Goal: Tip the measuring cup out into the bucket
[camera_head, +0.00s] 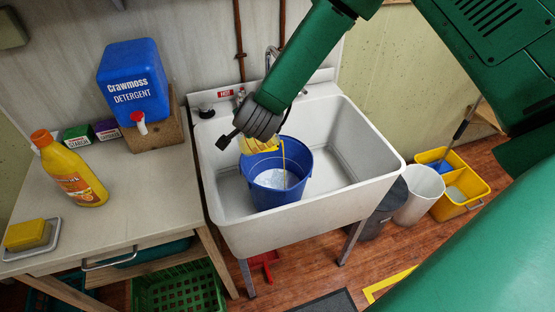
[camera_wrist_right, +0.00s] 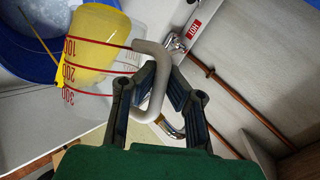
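The measuring cup (camera_wrist_right: 88,60) is clear, with red marks and a pale handle (camera_wrist_right: 152,85). It is tipped, with yellow liquid inside, and also shows in the head view (camera_head: 258,146) above the bucket. A thin yellow stream (camera_head: 284,165) runs from it into the blue bucket (camera_head: 277,190), which stands upright in the sink with pale foamy liquid inside. My right gripper (camera_wrist_right: 160,72) is shut on the cup's handle; in the head view its arm partly hides the cup. My left gripper is in neither view.
The white sink (camera_head: 352,160) has free room right of the bucket. A tap (camera_head: 271,55) stands behind. The counter (camera_head: 140,190) at left holds a detergent container (camera_head: 133,80), an orange-capped bottle (camera_head: 70,172) and a sponge (camera_head: 27,235). A bin (camera_head: 418,193) and yellow mop bucket (camera_head: 462,190) stand right.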

